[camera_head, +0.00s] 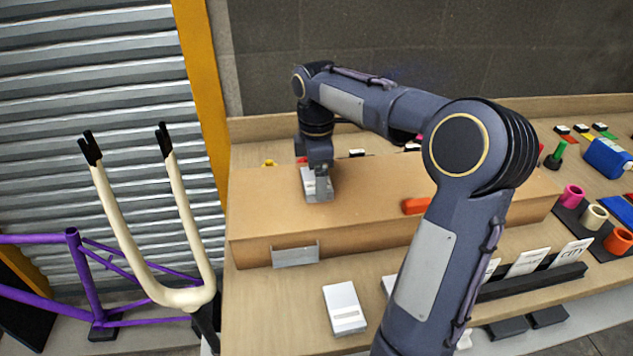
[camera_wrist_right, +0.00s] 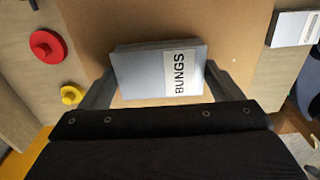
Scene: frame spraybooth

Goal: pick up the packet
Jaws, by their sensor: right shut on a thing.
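A grey packet with a white label reading BUNGS (camera_wrist_right: 140,72) fills the middle of the right wrist view. My right gripper (camera_wrist_right: 158,80) has a finger on each side of it and is shut on it. In the head view the packet (camera_head: 312,188) is below my right gripper (camera_head: 318,178), over the top of a long tan box (camera_head: 262,205). I cannot tell whether the packet touches the box top. My left gripper is not in view.
A similar pale packet (camera_head: 345,308) lies on the bench in front of the box. An orange item (camera_head: 416,206) sits on the box top. Red (camera_wrist_right: 47,45) and yellow (camera_wrist_right: 71,95) knobs lie beyond the box edge. A cream fork (camera_head: 185,297) stands left of the bench.

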